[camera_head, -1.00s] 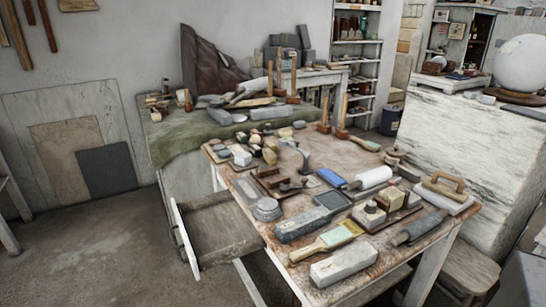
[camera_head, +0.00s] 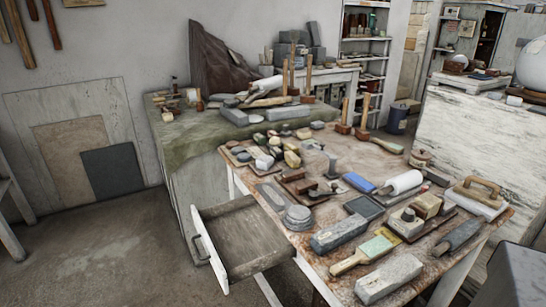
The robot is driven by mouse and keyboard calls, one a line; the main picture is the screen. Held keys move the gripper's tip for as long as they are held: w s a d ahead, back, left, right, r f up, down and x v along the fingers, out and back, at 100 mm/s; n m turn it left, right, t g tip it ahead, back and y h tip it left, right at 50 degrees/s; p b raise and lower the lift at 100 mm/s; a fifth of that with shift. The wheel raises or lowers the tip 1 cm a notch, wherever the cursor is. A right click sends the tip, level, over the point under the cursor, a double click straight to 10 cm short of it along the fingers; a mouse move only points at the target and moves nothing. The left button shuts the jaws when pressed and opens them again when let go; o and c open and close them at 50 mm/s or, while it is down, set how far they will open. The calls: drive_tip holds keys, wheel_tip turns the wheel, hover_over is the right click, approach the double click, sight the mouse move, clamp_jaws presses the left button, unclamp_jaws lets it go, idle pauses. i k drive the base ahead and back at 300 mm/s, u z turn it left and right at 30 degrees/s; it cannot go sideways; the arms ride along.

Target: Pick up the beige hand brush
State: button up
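A brush with a beige handle and a pale green and cream head (camera_head: 366,251) lies flat near the front edge of the cluttered worktable (camera_head: 300,240). It is the best match I see for the beige hand brush. It lies between a long grey stone block (camera_head: 338,234) behind it and a pale rough block (camera_head: 389,279) in front. Nothing covers it. Another tool with a pale green handle (camera_head: 386,146) lies at the table's far right edge. My gripper is not in view.
An open drawer (camera_head: 236,240) juts from the table's left side. A blue brush (camera_head: 359,182), a white roller (camera_head: 402,182) and a wooden-handled float (camera_head: 480,195) crowd the table. A dark grey box (camera_head: 525,275) is at lower right. The floor (camera_head: 100,250) at left is clear.

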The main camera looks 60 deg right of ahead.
sight(293, 162)
drive_tip(key=i, duration=1.25)
drive_tip(key=z, duration=0.05)
